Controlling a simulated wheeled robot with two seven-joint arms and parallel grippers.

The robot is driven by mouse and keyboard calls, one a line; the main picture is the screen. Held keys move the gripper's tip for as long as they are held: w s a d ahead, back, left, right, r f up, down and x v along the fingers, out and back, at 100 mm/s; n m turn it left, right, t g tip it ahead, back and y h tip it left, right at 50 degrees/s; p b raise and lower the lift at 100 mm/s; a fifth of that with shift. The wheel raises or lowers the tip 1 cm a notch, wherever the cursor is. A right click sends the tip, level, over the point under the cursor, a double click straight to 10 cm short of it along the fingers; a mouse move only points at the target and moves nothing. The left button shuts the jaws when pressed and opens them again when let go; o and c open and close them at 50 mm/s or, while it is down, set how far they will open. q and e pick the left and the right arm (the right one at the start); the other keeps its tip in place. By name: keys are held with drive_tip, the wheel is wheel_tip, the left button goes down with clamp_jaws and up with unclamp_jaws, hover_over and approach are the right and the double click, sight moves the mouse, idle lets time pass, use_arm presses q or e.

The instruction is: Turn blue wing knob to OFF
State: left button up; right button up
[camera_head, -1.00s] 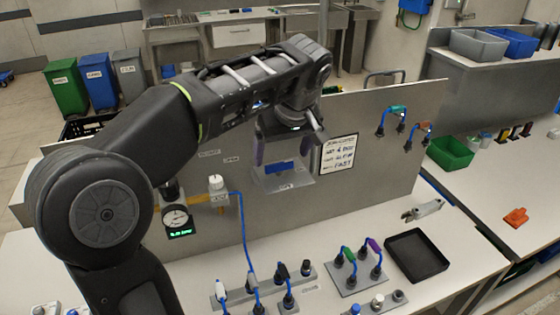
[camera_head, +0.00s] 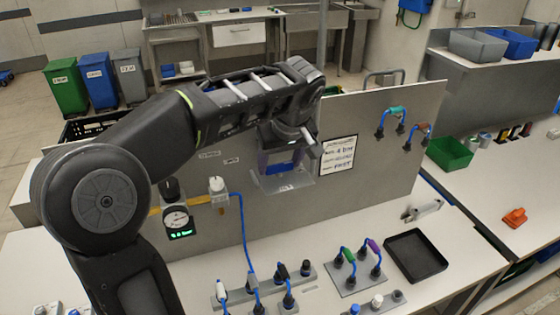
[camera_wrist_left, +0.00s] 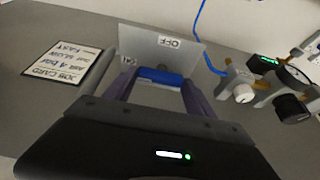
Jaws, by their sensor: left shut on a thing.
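The blue wing knob (camera_head: 279,168) sits on a light plate (camera_head: 291,183) on the upright grey panel. My left gripper (camera_head: 281,160) reaches down to it from above, partly hiding it in the head view. In the left wrist view the knob (camera_wrist_left: 160,77) is a blue bar lying across the picture between the two purple-grey fingers of the left gripper (camera_wrist_left: 159,88), which is shut on it. The OFF label (camera_wrist_left: 169,42) shows beyond the knob, and another small label, apparently ON, lies to its left. My right gripper is not in view.
A framed job card (camera_head: 338,155) hangs right of the knob. A white knob (camera_head: 217,185) and a round gauge (camera_head: 176,220) are to the left. Cables in sockets (camera_head: 283,272) and a black tray (camera_head: 416,256) stand on the bench below.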

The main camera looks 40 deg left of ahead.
use_arm(q)
drive_tip(key=c, duration=0.6)
drive_tip(key=shift+m, duration=0.3)
drive_tip(key=shift+m+t+h+b, duration=0.4)
drive_tip(key=shift+m+b, duration=0.35)
drive_tip(key=shift+m, duration=0.45)
drive_tip(key=m+h+b, duration=0.1)
drive_tip(key=m, duration=0.2)
drive_tip(key=shift+s+t, duration=0.1)
drive_tip(key=shift+t, duration=0.3)
drive_tip(key=m+h, duration=0.1)
drive_tip(key=m, duration=0.1)
drive_tip(key=m+h, duration=0.1)
drive_tip(key=m, duration=0.2)
drive_tip(key=shift+a, duration=0.2)
drive_tip(key=m+h, duration=0.1)
drive_tip(key=m, duration=0.1)
drive_tip(key=m+h, duration=0.1)
drive_tip(key=m, duration=0.2)
drive_tip(key=shift+a, duration=0.15)
drive_tip(key=shift+m, duration=0.3)
